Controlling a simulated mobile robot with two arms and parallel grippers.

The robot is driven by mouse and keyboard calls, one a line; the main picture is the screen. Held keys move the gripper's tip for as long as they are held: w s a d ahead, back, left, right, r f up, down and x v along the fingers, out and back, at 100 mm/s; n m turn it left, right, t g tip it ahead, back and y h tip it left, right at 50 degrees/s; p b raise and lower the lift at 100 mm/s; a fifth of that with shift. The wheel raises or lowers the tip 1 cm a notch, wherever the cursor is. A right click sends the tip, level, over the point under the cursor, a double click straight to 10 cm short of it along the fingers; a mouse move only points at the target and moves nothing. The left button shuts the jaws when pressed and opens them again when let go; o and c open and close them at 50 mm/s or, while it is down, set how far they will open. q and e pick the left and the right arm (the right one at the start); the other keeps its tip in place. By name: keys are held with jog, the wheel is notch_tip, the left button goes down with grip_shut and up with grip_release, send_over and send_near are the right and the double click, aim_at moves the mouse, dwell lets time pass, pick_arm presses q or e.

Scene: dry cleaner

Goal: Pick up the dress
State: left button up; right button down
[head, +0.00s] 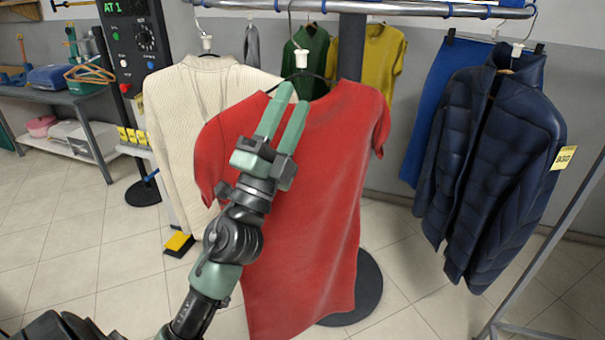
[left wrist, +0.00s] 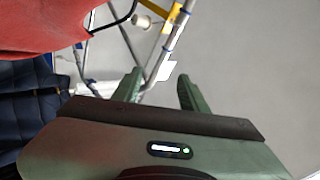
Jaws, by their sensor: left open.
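The red dress (head: 325,190) hangs from a dark hanger on the metal rail, in the middle of the head view. Part of it shows at the top left of the left wrist view (left wrist: 50,25). My left gripper (head: 287,105) is in front of the dress in the head view, its two green fingers pointing up near the neckline and hanger. In the left wrist view the fingers (left wrist: 160,88) are apart with nothing between them. The arm hides part of the dress's left side. My right gripper is not in view.
A cream sweater (head: 180,115) hangs left of the dress. A dark blue puffer jacket (head: 495,160) and a blue garment (head: 435,110) hang to the right. Green and yellow tops hang behind. A control panel (head: 140,45) stands left. The rail (head: 400,8) runs above.

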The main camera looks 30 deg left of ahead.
pick_arm(q)
jog(key=s+d+r+m+h, duration=0.1)
jog(key=d+r+m+h, duration=0.35)
jog(key=m+h, duration=0.6)
jog(key=m+g+y, duration=0.7)
jog(key=m+g, duration=0.2)
jog(key=m, duration=0.2)
send_near(298, 60)
jog(key=w+f, duration=0.1)
jog(key=w, duration=0.3)
jog(key=shift+w+d+h+p, duration=0.15)
jog(key=shift+d+h+p, duration=0.1)
jog(key=shift+d+p, duration=0.05)
jog(key=w+p, duration=0.1)
jog(key=w, duration=0.1)
jog(key=w+p, duration=0.2)
jog(key=w, duration=0.1)
jog(key=shift+w+d+r, duration=0.3)
jog(key=shift+w+d+f, duration=0.15)
jog(key=shift+w, duration=0.5)
jog(key=shift+s, duration=0.1)
grip_shut()
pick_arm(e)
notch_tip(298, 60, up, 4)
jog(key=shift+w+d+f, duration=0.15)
